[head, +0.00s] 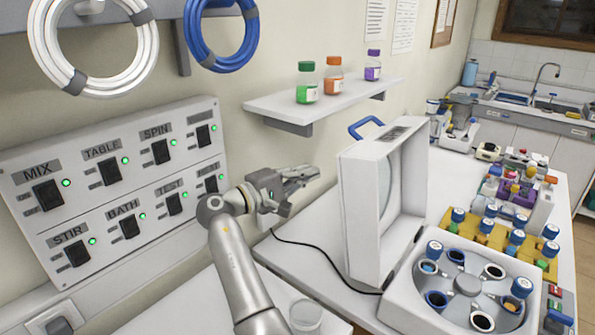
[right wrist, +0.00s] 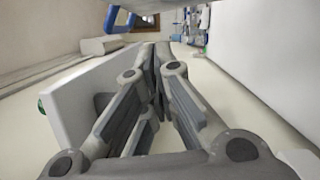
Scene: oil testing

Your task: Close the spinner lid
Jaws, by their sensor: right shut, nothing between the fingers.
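The spinner (head: 405,305) is a white box at the lower right of the head view, its rotor (head: 468,285) exposed and holding several tubes, some with blue caps. Its white lid (head: 358,215) stands open and upright at the left of the base, with a round window and a blue handle (head: 366,124) on top. My right gripper (head: 305,173) is left of the lid, behind its outer face, with a visible gap in the head view. It is shut and empty; its closed fingers also show in the right wrist view (right wrist: 156,55). My left gripper is out of view.
A switch panel (head: 110,150) is on the wall at left. A shelf (head: 320,105) with several bottles is above my gripper. A black cable (head: 310,248) runs across the table to the spinner. A yellow tube rack (head: 492,235) stands behind the rotor. A clear beaker (head: 305,317) is at the front.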

